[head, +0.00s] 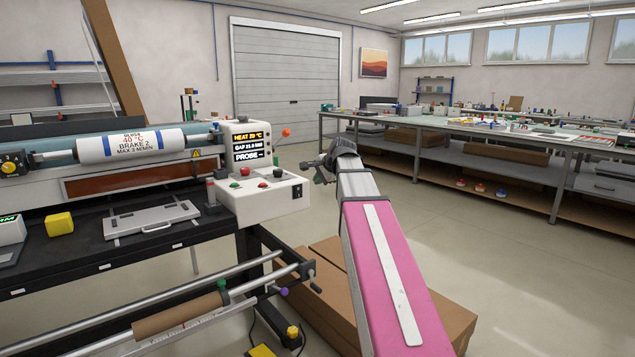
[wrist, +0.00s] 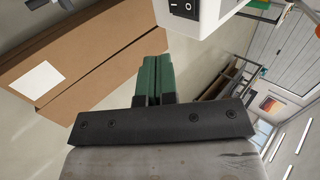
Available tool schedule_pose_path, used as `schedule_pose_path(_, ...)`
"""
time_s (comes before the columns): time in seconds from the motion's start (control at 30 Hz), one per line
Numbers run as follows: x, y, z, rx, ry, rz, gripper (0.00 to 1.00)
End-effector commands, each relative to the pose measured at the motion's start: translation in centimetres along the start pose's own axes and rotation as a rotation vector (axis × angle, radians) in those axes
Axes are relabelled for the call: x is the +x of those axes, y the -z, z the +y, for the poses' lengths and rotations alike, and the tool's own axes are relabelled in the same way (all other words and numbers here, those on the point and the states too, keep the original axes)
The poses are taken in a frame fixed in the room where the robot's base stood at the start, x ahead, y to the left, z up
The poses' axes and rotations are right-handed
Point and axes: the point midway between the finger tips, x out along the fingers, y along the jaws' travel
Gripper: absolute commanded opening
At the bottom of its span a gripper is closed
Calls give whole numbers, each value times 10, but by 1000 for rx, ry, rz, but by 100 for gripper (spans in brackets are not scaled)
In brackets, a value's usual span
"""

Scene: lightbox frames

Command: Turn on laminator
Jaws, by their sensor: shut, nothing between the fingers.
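The laminator (head: 130,160) stands at the left, with a white roller labelled 40 °C. Its white control box (head: 262,205) carries a lit display (head: 252,147) reading HEAT 23 °C, a gap line and PROBE. Red and green buttons and a dark knob sit on its top. A black rocker switch (head: 297,191) is on its right side. The switch also shows at the top edge of the wrist view (wrist: 184,8), partly cut off. My gripper (head: 316,170) is right of the box, apart from it. In the wrist view, its green fingers (wrist: 156,60) are shut and empty, below the switch in the picture.
Cardboard boxes (head: 330,262) lie on the floor below my arm. A lower roller rack with a crank (head: 310,277) juts out under the control box. A long workbench (head: 480,138) stands at the back right. The floor between is clear.

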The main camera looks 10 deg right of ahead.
Motion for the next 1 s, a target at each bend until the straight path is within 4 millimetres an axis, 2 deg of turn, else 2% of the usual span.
schedule_pose_path(0.23,7,0,12,0,-4,1,0)
schedule_pose_path(0.63,14,0,12,0,-5,0,0)
schedule_pose_path(0.77,29,0,11,0,-6,-1,0)
schedule_pose_path(1.0,74,0,11,0,-7,-1,0)
